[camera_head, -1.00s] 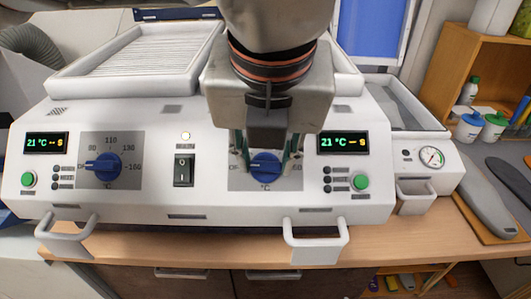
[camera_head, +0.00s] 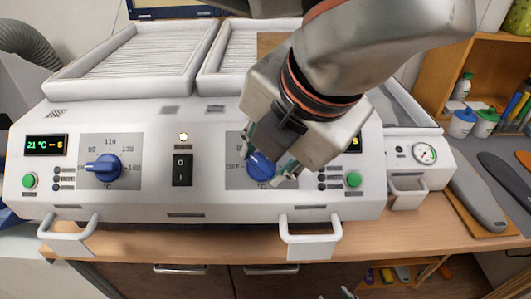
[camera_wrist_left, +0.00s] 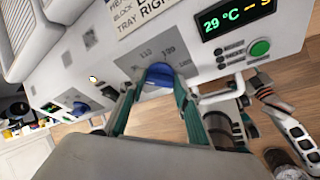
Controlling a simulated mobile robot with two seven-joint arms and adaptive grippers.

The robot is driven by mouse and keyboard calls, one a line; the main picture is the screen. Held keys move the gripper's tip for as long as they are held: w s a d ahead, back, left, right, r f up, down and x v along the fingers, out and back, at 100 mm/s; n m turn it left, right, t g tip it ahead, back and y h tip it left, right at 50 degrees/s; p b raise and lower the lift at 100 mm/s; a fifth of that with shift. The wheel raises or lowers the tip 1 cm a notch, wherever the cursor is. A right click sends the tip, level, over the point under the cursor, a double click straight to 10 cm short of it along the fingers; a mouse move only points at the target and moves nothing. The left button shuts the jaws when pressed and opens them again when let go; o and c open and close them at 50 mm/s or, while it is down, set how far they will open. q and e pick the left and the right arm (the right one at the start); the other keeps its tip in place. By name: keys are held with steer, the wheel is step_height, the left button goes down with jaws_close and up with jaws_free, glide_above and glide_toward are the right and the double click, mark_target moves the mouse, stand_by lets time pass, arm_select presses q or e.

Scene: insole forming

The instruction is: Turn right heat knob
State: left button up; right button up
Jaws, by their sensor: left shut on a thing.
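The right heat knob (camera_head: 261,166) is a round blue dial on the white machine's front panel. It also shows in the left wrist view (camera_wrist_left: 158,76). My left gripper (camera_head: 268,158) is tilted in front of the panel, with its two green-lined fingers on either side of the knob, shut on it. The fingers also show around the knob in the left wrist view (camera_wrist_left: 155,98). The right display (camera_wrist_left: 237,17) reads 29 °C in the wrist view and is mostly hidden by my gripper in the head view.
The left heat knob (camera_head: 103,167) and a black rocker switch (camera_head: 182,170) sit left on the same panel. White handles (camera_head: 311,228) stick out below. A gauge unit (camera_head: 424,153) and grey insoles (camera_head: 470,196) are to the right.

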stand_by(0.4)
arm_select(q)
steer(key=o, duration=1.1)
steer(key=shift+o, duration=0.2)
steer(key=v, duration=1.2)
steer(key=shift+s, duration=0.1)
